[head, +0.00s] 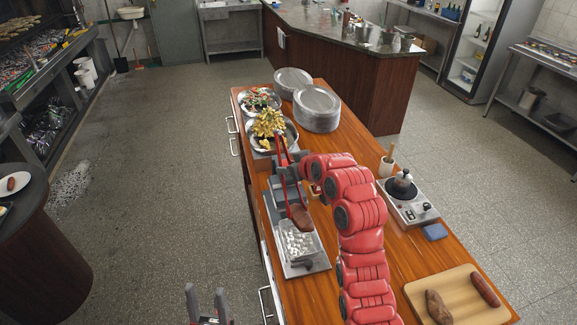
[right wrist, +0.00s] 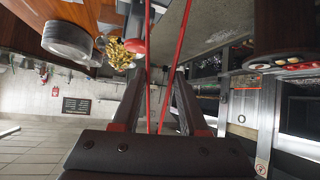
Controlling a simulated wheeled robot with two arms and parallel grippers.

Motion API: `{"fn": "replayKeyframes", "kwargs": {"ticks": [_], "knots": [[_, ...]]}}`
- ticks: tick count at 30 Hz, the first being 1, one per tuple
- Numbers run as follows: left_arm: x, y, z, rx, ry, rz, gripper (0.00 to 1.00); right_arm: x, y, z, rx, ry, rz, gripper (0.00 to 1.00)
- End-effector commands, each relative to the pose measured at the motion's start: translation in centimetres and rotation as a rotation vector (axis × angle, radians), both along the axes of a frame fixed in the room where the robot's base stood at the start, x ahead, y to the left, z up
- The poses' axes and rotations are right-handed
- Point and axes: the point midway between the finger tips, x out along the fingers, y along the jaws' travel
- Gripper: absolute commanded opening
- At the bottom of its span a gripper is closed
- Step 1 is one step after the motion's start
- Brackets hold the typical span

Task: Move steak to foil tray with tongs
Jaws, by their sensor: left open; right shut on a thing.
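A brown steak (head: 301,217) is at the lower end of the red tongs (head: 288,190), over the back edge of the foil tray (head: 318,249). Whether the tongs' tips grip it or it rests on something is too small to tell. My right gripper (head: 287,168) is shut on the tongs behind the tray. In the right wrist view the tongs' two red arms (right wrist: 149,75) run up between the fingers. My left gripper (head: 206,303) is open and empty at the bottom, left of the counter and apart from it.
A bowl of fries (head: 268,122) and stacked plates (head: 317,108) stand at the counter's far end. A burner with a pot (head: 402,187) is on the right. A cutting board (head: 455,292) holds two brown food pieces near the front right. Floor left of the counter is clear.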

Motion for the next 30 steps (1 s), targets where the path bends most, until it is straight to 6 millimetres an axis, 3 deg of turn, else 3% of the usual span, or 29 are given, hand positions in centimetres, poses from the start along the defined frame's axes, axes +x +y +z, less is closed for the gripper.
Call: {"fn": "replayKeyframes", "kwargs": {"ticks": [8,21,30], "knots": [[0.0,0.0,0.1,0.0,0.0,0.0,0.5,0.0,0.0,-1.6,0.001,0.002,0.0,0.0],[0.0,0.0,0.1,0.0,0.0,0.0,0.5,-0.1,0.1,-6.7,-0.001,0.003,0.002,0.0],[0.0,0.0,0.1,0.0,0.0,0.0,0.5,0.0,0.1,-8.8,0.001,0.0,0.001,0.0]]}}
